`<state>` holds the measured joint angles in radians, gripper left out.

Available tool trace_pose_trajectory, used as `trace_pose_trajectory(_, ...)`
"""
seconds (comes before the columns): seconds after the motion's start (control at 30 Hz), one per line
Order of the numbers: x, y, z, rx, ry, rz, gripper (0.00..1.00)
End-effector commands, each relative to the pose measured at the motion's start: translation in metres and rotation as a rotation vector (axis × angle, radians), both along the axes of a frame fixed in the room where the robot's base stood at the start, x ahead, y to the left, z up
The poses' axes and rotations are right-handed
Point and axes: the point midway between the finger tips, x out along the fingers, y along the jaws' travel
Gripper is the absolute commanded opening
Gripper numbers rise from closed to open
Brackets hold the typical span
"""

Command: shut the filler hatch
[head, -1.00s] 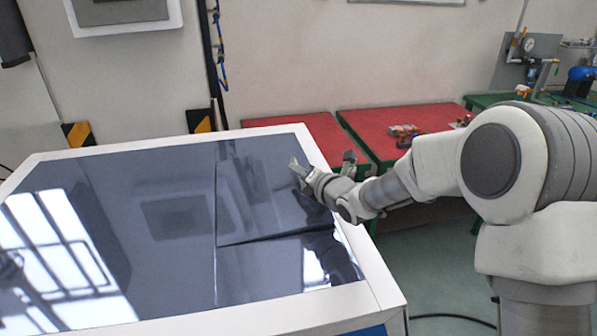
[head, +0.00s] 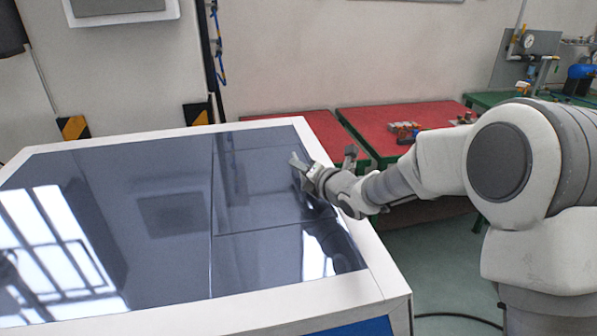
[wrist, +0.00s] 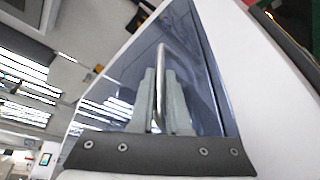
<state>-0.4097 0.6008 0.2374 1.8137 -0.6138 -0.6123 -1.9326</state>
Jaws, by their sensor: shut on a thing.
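The filler hatch (head: 255,190) is a dark, glossy panel in the generator's top (head: 110,190). In the head view it lies level or nearly level with the surface around it, with a thin seam along its front edge. My gripper (head: 299,163) is over the hatch's right side. In the wrist view, a bright metal bar handle (wrist: 162,55) stands up from the dark panel and runs between the two grey fingers. My gripper (wrist: 160,74) is shut on this handle. The handle is not clear in the head view.
A white frame (head: 345,288) borders the dark top. Red-topped tables (head: 395,120) with small parts stand behind, right of the generator. A wall is at the back. Open floor (head: 440,275) lies to the right.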

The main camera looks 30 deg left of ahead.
Motion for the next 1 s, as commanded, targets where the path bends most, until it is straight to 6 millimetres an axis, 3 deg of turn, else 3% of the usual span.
trace_pose_trajectory(0.37, -0.003, 0.001, -0.006, -0.006, 0.005, 0.007, 0.00)
trace_pose_trajectory(0.4, -0.003, 0.001, -0.006, -0.007, 0.005, 0.006, 0.20)
trace_pose_trajectory(0.47, -0.003, 0.001, -0.006, -0.006, 0.005, 0.005, 0.27)
trace_pose_trajectory(0.77, -0.001, -0.001, -0.004, -0.004, 0.002, 0.002, 0.27)
trace_pose_trajectory(1.0, -0.013, -0.021, 0.002, -0.004, 0.000, -0.001, 0.27)
